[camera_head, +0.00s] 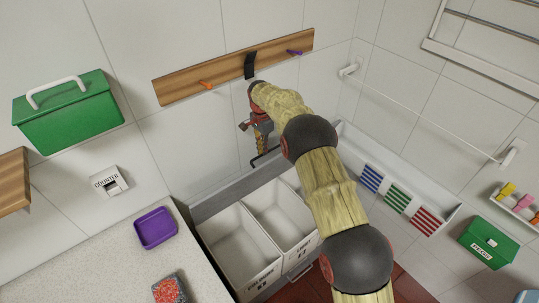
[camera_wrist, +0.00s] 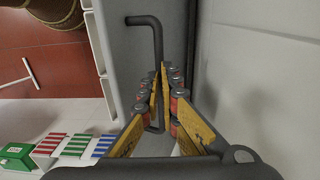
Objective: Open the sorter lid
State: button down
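The sorter has open white bins (camera_head: 240,245) with labelled fronts, below the tiled wall. A grey panel (camera_head: 232,193), which looks like its lid, stands raised along the back of the bins. A dark bent bar handle (camera_head: 267,158) is at its upper edge; it also shows in the wrist view (camera_wrist: 155,35). My gripper (camera_head: 261,150) points down at the handle. In the wrist view its yellow-padded fingers (camera_wrist: 159,85) converge on both sides of the bar and appear shut on it. My arm hides the sorter's right part.
A wooden rack (camera_head: 225,69) with pegs is on the wall above. A counter (camera_head: 110,255) with a purple tray (camera_head: 155,228) stands left. A white ledge (camera_head: 350,145) with striped cloths (camera_head: 397,198) runs right. A green box (camera_head: 68,112) hangs at left.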

jog(key=shift+a+f, duration=0.2)
jog(key=shift+f, duration=0.45)
jog(key=shift+a+f, duration=0.15)
jog(key=shift+f, duration=0.45)
jog(key=c, duration=2.3)
grip_release()
jog(key=shift+o, duration=0.4)
jog(key=shift+w+f, duration=0.15)
jog(key=shift+f, duration=0.05)
jog(key=shift+o, duration=0.7)
jog(key=shift+w, duration=0.3)
jog(key=shift+o, duration=0.6)
jog(key=shift+a+r, duration=0.1)
jog(key=shift+o, duration=0.2)
jog(key=shift+r, duration=0.3)
